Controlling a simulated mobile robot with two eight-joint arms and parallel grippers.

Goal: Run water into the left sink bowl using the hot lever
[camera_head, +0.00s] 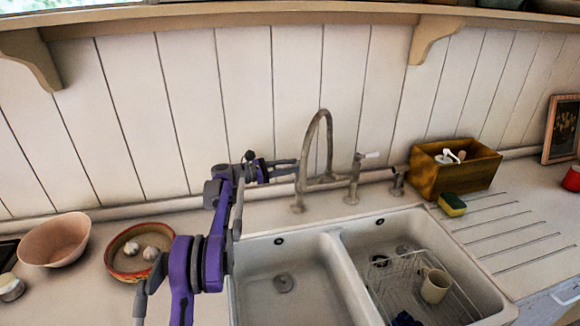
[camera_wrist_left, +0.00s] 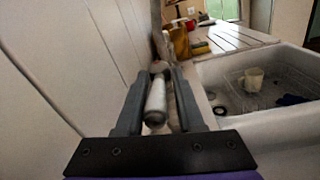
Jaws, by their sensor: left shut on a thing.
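The grey bridge tap (camera_head: 325,125) stands behind the sink, its curved spout arching toward the left. The left bowl (camera_head: 265,262) looks empty, with its drain showing, and I see no water stream. My left gripper (camera_head: 297,169) is at the tap's left pillar. In the wrist view, the left gripper (camera_wrist_left: 156,92) is shut on a pale lever handle (camera_wrist_left: 155,103), which lies lengthwise between the fingers. I take this to be the hot lever; the gripper hides it in the head view. The other, white-tipped lever (camera_head: 371,155) is free at the right pillar. My right gripper is not in view.
The right bowl holds a wire rack (camera_head: 400,275), a beige mug (camera_head: 435,286) and a dark blue item (camera_head: 405,319). A wooden box (camera_head: 455,172) and sponge (camera_head: 452,204) stand right of the tap. Bowls (camera_head: 55,240) are at left. The panelled wall is close behind.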

